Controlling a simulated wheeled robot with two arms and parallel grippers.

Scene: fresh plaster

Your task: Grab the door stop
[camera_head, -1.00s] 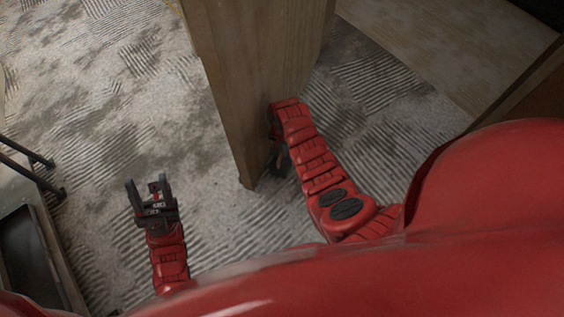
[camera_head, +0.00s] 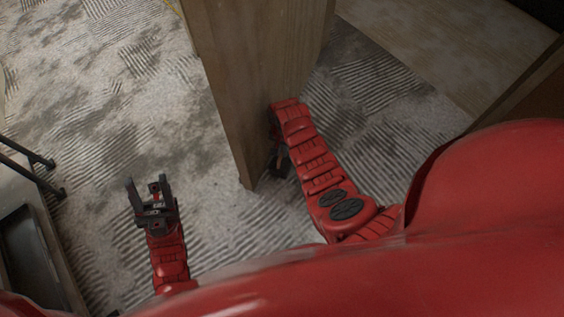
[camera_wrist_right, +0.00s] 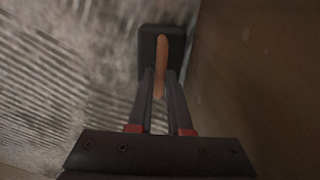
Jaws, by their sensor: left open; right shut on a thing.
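The door stop (camera_wrist_right: 162,52) shows in the right wrist view as a slim orange-brown piece against a dark, squarish block. I cannot tell whether the block is part of it. My right gripper (camera_wrist_right: 160,82) is shut on the orange-brown piece, one dark finger on each side. In the head view, my right gripper (camera_head: 279,163) is low beside the wooden door panel, partly hidden by my red forearm, and the door stop is hard to make out there. My left gripper (camera_head: 150,188) is open and empty above the floor, to the left.
The tall wooden door panel (camera_head: 250,90) stands close beside my right arm. A dark metal-legged piece (camera_head: 32,165) and a tray-like box (camera_head: 30,250) are at the left edge. The patchy grey floor (camera_head: 100,100) is clear between them.

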